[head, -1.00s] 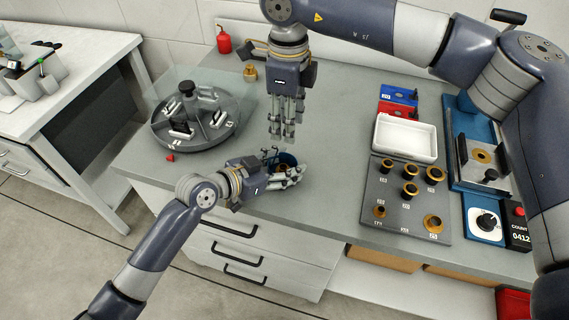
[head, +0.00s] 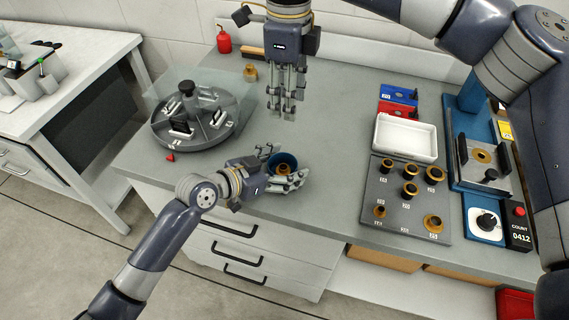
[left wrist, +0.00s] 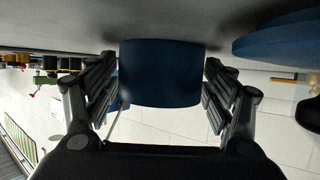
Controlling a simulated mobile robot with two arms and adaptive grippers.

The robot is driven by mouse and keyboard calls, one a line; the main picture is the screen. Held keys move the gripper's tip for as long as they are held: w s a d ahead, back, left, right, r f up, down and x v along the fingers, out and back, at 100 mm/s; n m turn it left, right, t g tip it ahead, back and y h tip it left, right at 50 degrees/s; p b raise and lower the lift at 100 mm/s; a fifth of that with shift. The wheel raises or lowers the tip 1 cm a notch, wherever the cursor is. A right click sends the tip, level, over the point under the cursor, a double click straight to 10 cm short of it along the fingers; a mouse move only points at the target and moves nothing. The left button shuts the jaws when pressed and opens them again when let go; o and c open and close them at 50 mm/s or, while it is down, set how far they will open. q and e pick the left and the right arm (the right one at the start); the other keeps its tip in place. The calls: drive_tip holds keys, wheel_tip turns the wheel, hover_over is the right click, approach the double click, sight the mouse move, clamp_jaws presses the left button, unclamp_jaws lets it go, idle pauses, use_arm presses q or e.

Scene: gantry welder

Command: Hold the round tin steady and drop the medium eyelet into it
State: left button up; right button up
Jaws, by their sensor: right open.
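The round tin (head: 291,157) is blue and stands upright on the bench near its front edge. A brass-coloured eyelet (head: 283,167) shows inside it; its size is hard to tell. My left gripper (head: 283,170) is shut on the tin, with fingers on either side. The left wrist view shows the blue tin (left wrist: 162,72) filling the gap between the fingers. My right gripper (head: 281,110) is open and empty, pointing down above the bench, behind and above the tin.
A round carousel (head: 195,125) with a clear cover stands at left. At right are a grey board (head: 405,215) with several brass eyelets, a white tray (head: 405,140) and a blue press fixture (head: 470,175). The bench between the tin and the board is clear.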

use_arm(q)
drive_tip(key=v, duration=1.2)
drive_tip(key=shift+s+a, duration=0.1)
drive_tip(key=shift+a, duration=0.05)
